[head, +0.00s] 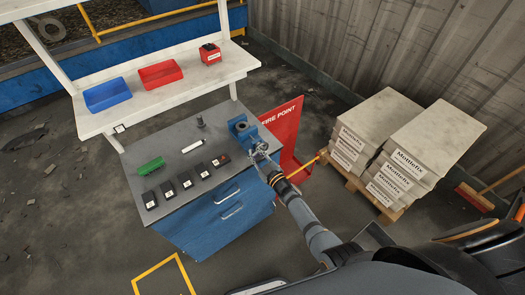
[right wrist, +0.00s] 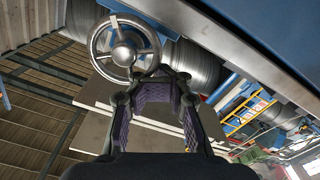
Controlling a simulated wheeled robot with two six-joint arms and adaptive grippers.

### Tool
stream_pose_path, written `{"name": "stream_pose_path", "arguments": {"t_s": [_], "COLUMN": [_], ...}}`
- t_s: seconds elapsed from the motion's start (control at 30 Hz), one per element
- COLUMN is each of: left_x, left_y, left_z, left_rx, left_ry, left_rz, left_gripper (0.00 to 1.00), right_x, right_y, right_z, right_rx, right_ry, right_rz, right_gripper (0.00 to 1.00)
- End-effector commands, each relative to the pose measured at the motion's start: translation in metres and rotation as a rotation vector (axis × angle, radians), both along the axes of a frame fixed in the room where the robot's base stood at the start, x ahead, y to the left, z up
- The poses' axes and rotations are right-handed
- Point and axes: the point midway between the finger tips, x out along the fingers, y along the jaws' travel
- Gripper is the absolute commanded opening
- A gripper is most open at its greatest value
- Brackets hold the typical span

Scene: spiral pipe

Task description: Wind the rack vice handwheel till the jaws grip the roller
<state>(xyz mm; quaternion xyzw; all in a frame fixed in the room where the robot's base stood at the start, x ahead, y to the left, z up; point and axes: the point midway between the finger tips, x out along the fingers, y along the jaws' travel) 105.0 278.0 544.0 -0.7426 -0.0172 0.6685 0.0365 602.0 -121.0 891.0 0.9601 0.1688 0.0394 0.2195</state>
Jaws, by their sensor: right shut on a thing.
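The blue rack vice (head: 239,127) sits at the right end of the grey workbench. Its spoked metal handwheel (right wrist: 122,28) shows in the right wrist view, with a round hub in the middle. My right gripper (head: 257,149) reaches in from the lower right to the vice's near side. In the right wrist view its fingertips (right wrist: 158,78) are at the handwheel's lower rim and shut on it. The roller and the gap between the jaws cannot be made out. My left gripper is not in view.
The workbench (head: 222,118) also holds a green block (head: 151,166), a white cylinder (head: 193,146) and several black labelled pieces along its front. Blue (head: 106,95) and red (head: 160,74) trays stand on the shelf. Stacked bags (head: 364,130) and a red sign (head: 283,128) stand to the right.

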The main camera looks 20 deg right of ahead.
Motion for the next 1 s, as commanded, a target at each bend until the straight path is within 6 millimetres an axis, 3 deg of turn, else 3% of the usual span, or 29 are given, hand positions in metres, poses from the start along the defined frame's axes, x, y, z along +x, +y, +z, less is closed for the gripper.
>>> {"name": "stream_pose_path", "arguments": {"t_s": [0.13, 0.4, 0.8, 1.0], "left_x": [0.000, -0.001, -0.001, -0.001], "left_y": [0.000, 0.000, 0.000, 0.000], "left_z": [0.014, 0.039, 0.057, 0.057], "left_rx": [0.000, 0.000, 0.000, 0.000], "left_ry": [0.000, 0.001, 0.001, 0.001], "left_rz": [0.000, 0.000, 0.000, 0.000], "left_gripper": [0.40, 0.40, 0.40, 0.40], "right_x": [0.006, 0.013, 0.020, 0.022], "right_y": [-0.005, -0.027, -0.052, -0.055], "right_z": [0.014, 0.021, 0.029, 0.032], "right_rx": [0.132, 0.708, 1.482, 1.595], "right_ry": [0.039, 0.254, 0.538, 0.575], "right_rz": [0.000, -0.002, -0.003, 0.003], "right_gripper": [0.00, 0.00, 0.00, 0.00]}}
